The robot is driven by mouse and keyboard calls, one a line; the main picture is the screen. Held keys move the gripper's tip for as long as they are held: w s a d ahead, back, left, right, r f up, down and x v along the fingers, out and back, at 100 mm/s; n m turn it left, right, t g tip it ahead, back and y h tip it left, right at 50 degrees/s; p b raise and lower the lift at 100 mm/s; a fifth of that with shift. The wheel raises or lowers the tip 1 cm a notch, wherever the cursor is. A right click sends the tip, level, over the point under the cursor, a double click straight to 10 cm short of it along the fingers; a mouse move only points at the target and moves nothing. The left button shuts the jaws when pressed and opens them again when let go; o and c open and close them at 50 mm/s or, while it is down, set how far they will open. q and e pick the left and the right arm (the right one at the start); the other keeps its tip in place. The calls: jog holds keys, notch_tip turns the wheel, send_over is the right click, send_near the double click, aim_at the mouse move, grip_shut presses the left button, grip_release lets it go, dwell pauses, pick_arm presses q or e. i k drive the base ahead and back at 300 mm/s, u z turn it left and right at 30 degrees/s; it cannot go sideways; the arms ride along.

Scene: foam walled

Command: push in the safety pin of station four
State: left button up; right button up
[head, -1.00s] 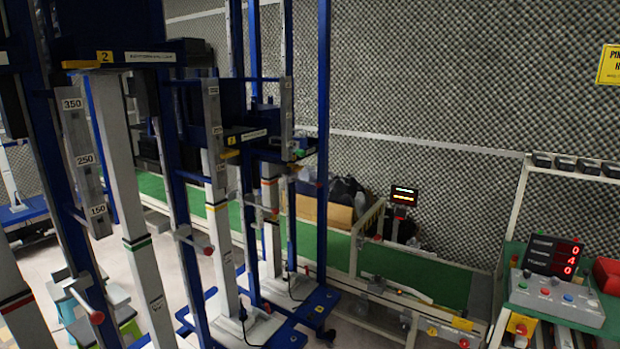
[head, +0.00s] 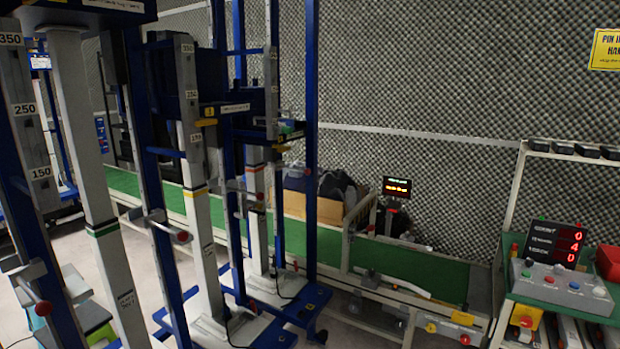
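Several tall blue-framed stations with pale columns stand in a row in the head view. The farthest one, likely station four, has a blue frame (head: 311,150) and a dark carriage with a small yellow tag (head: 285,130) whose number is too small to read. A small red knob (head: 261,196), probably its safety pin, shows beside its column. I cannot tell how far in this pin is. The nearer station has a clearer red-knobbed pin (head: 182,237) on a grey bracket, and the nearest has another red knob (head: 43,308). Neither of my grippers is in view.
A green conveyor (head: 410,272) runs behind the stations along the foam wall (head: 430,80). A control console (head: 562,285) with a red-digit display (head: 555,243) stands at the right. The stations' blue bases (head: 295,318) spread over the floor at front centre.

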aim_at(307, 172)
jog(key=z, duration=0.7)
jog(key=i, duration=2.5)
jog(key=u, duration=0.45)
